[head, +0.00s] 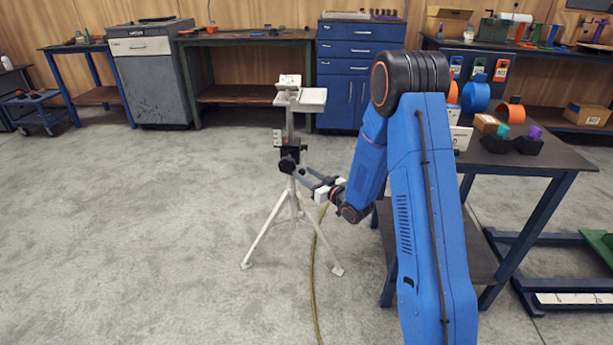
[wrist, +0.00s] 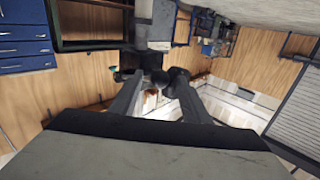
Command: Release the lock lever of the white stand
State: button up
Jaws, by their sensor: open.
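The white stand (head: 291,205) is a tripod on the floor, with a grey post and a white top (head: 304,97). A black clamp block (head: 290,144) sits on the post, with a round dark knob or lever end (head: 287,165) below it. I cannot make out the lock lever's exact shape or angle. My gripper (head: 300,175) reaches in from the right, its fingers close to this dark part. In the wrist view my gripper (wrist: 156,82) is open, with dark parts of the stand (wrist: 160,78) at its fingertips. I cannot tell whether they touch.
A dark table (head: 545,157) with orange and blue pipe pieces (head: 475,96) stands right of my arm. A yellow-green cable (head: 314,270) runs along the floor beside the stand. Blue drawers (head: 360,50) and a workbench (head: 245,38) line the back. The floor at left is clear.

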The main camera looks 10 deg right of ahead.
grip_shut()
jog(key=shift+r, duration=0.15)
notch_tip(320, 180, up, 12)
jog(key=w+m+g+h, duration=0.1)
jog(key=w+m+g, duration=0.1)
jog(key=m+g, duration=0.2)
jog(key=shift+d, duration=0.35)
dwell(0.9)
dwell(0.4)
